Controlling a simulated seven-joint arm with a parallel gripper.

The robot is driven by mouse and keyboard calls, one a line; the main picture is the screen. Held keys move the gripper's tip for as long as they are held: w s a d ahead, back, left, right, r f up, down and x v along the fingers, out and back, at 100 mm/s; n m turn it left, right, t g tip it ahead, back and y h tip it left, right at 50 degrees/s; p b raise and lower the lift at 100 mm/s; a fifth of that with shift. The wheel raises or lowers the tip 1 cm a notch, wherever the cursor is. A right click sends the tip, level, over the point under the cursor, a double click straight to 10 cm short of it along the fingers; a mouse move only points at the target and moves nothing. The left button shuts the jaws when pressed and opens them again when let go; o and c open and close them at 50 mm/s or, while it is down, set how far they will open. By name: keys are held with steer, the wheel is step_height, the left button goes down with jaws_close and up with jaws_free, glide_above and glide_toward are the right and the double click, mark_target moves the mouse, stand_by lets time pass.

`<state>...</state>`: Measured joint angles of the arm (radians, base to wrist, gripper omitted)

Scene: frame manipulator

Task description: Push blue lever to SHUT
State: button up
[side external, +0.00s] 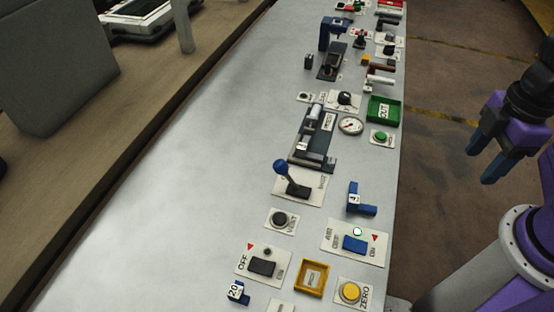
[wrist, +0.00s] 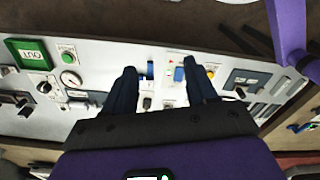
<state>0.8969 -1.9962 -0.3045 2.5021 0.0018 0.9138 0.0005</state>
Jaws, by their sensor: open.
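The blue lever (side external: 282,168) has a round blue knob on a dark stick and stands on a white plate (side external: 314,186) in the middle of the panel in the side view. The stick leans toward the upper left. Lettering on the plate is too small to read surely. My gripper (side external: 482,159) is at the right, off the panel's right edge and well apart from the lever. Its dark fingers are spread and empty. They also show in the wrist view (wrist: 160,68). I cannot make out the lever in the wrist view; the left finger or gripper body may hide it.
Near the lever are a blue L-shaped piece (side external: 360,205), a blue rocker switch (side external: 354,244), a black knob (side external: 280,219) and a dark sliding latch (side external: 315,140). A gauge (side external: 350,126) and green tray (side external: 383,111) lie farther up. The panel's left side is bare.

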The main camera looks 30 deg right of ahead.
steer(key=w+a+r, duration=0.2)
steer(key=w+a, duration=0.5)
steer(key=n+g, duration=0.2)
steer(key=g, duration=0.1)
glide_above(285, 172)
steer(key=w+d, duration=0.2)
steer(key=w, duration=0.4)
step_height(285, 172, down, 6)
steer(key=x, duration=1.1)
steer(key=a+x, duration=0.1)
steer(key=x, duration=0.5)
steer(key=shift+s+r, duration=0.15)
steer(key=shift+s, duration=0.25)
steer(key=shift+y, duration=0.3)
jaws_close()
